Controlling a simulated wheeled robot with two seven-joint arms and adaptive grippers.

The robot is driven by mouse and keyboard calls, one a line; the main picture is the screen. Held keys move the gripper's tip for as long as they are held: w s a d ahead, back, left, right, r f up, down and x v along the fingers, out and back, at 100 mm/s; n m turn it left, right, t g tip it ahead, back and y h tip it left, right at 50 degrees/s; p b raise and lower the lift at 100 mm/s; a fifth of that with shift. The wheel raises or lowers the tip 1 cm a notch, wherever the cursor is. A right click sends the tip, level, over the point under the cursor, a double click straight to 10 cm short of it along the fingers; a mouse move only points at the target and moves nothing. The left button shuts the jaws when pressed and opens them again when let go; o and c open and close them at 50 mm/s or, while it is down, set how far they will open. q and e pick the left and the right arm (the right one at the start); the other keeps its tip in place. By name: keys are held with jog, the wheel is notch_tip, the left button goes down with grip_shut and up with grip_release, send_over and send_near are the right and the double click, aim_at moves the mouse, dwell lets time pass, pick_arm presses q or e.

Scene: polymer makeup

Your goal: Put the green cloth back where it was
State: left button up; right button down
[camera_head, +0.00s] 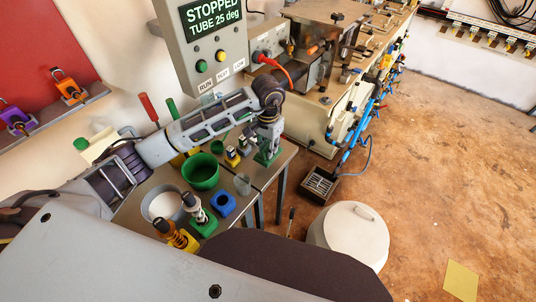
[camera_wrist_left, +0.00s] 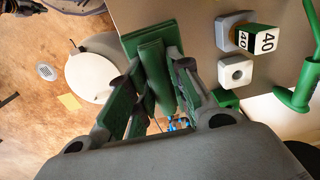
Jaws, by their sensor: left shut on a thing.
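My left gripper (camera_head: 268,146) reaches over the far right part of the small table. It is shut on the green cloth (camera_wrist_left: 152,52), which shows as a folded green piece between the fingertips in the wrist view. In the head view a bit of the green cloth (camera_head: 265,158) shows below the fingers, close to the table's edge. I cannot tell whether the cloth touches the tabletop. The fingers hide part of it. My right gripper is not in view.
A numbered cube (camera_wrist_left: 262,39) is near the cloth. A control panel (camera_head: 203,42) hangs above. A white bin (camera_head: 350,238) stands on the floor.

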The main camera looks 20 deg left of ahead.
pick_arm(q)
jog(key=shift+f, duration=2.1)
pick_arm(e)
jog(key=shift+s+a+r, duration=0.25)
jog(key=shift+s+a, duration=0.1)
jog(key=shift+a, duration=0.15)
pick_arm(q)
jog(key=shift+f, duration=0.15)
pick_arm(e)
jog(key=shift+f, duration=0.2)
pick_arm(q)
jog(key=o, duration=0.9)
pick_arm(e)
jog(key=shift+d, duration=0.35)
